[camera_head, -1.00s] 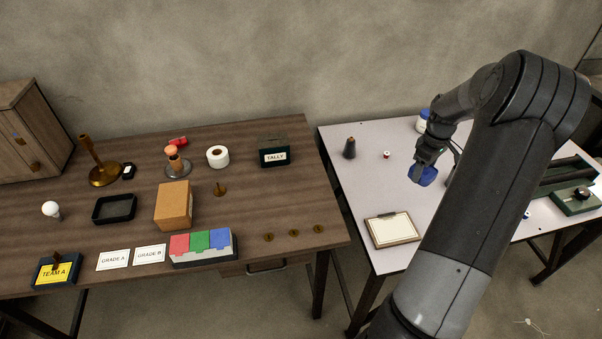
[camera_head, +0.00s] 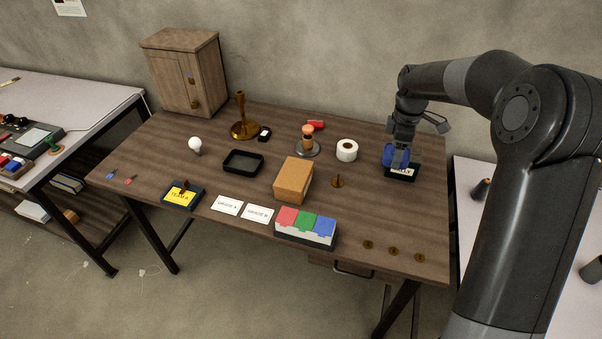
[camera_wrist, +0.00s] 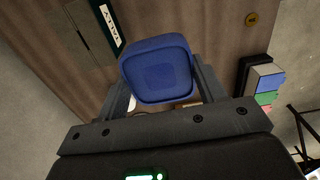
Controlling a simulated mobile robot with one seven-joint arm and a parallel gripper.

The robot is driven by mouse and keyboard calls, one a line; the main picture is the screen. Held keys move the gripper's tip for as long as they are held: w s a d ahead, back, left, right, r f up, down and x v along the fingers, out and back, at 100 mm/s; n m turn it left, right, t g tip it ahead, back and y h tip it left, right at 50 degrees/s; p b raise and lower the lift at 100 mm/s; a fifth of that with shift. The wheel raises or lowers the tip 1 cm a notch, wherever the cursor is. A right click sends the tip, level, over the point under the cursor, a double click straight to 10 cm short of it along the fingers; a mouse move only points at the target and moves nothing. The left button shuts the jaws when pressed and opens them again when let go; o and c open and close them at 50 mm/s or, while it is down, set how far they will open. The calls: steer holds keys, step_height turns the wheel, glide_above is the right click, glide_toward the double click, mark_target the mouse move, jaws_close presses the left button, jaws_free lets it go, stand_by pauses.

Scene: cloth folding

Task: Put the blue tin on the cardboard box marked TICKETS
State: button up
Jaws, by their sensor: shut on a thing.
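The blue tin (camera_head: 397,156) is held in my gripper (camera_head: 400,146) at the right side of the brown table, in front of and partly covering the dark TALLY box (camera_head: 402,173). In the wrist view the tin (camera_wrist: 157,70) sits between both fingers, which are shut on it. A plain brown cardboard box (camera_head: 293,180) stands near the middle of the table, to the left of my gripper. No TICKETS marking can be read on its visible faces.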

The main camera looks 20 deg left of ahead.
steer(key=s+a+r+n, duration=0.1)
steer(key=s+a+n, duration=0.15)
steer(key=a, duration=0.55)
steer(key=s+a+r+n, duration=0.2)
steer(key=s+a, duration=0.1)
steer(key=a, duration=0.5)
glide_above(294, 173)
step_height(294, 173, down, 7)
steer(key=shift+d+r, duration=0.1)
steer(key=shift+f, duration=2.1)
steer(key=shift+f, duration=0.1)
steer(key=o, duration=1.2)
